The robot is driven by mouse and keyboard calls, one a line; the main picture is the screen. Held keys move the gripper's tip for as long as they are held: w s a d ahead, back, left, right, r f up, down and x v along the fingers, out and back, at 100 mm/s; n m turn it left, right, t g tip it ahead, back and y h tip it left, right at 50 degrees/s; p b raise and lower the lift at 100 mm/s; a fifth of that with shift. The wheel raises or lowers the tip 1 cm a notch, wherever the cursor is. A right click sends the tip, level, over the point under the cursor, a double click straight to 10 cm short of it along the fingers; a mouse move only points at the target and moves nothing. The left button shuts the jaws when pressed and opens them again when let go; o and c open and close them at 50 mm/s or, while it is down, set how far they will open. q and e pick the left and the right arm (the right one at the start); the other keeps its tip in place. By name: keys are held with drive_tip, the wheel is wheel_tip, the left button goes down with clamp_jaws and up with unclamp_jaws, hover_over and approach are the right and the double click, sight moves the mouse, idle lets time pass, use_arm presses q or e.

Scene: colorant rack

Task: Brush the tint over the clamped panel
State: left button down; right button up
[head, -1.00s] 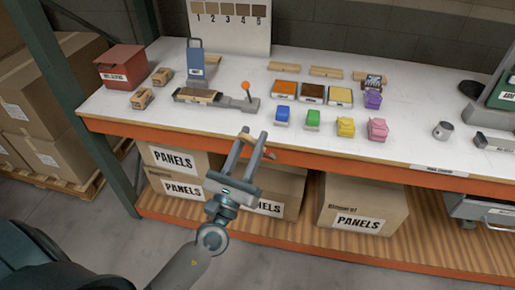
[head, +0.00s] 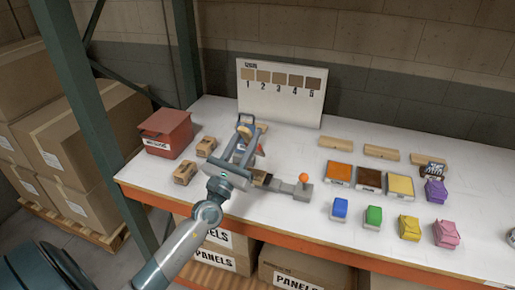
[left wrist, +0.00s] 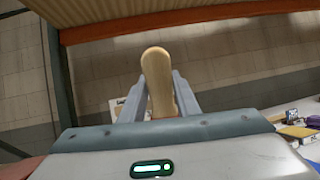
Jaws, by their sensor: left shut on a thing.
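My left gripper (head: 246,138) is shut on a brush; its rounded wooden handle (left wrist: 157,75) stands between the fingers in the left wrist view. The bristles are hidden. In the head view the gripper is over the clamp area at the bench's left. The grey clamp (head: 284,187) with an orange knob (head: 304,177) lies on the bench. The brown panel (head: 259,179) in it is mostly hidden by my gripper, and I cannot tell whether the brush touches it. Orange (head: 339,173), dark brown (head: 370,179) and yellow (head: 401,186) tint trays stand to the right. My right gripper is not in view.
A red box (head: 165,135) and small wooden blocks (head: 185,172) stand left of the clamp. A numbered swatch board (head: 281,92) stands behind. A blue upright item (head: 262,149) is partly hidden behind my gripper. Several coloured blocks (head: 375,216) line the front. A green post (head: 95,120) borders the left.

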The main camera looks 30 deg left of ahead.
sight(245, 142)
use_arm(q)
drive_tip(key=shift+w+a+r, duration=0.25)
drive_tip(key=shift+a+r, duration=0.05)
drive_tip(key=shift+a, duration=0.2)
drive_tip(key=shift+w+a+r, duration=0.25)
drive_tip(key=shift+a, duration=0.25)
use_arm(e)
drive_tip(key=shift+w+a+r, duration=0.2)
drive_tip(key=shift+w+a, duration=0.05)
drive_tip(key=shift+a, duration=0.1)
use_arm(q)
drive_tip(key=shift+d, duration=0.1)
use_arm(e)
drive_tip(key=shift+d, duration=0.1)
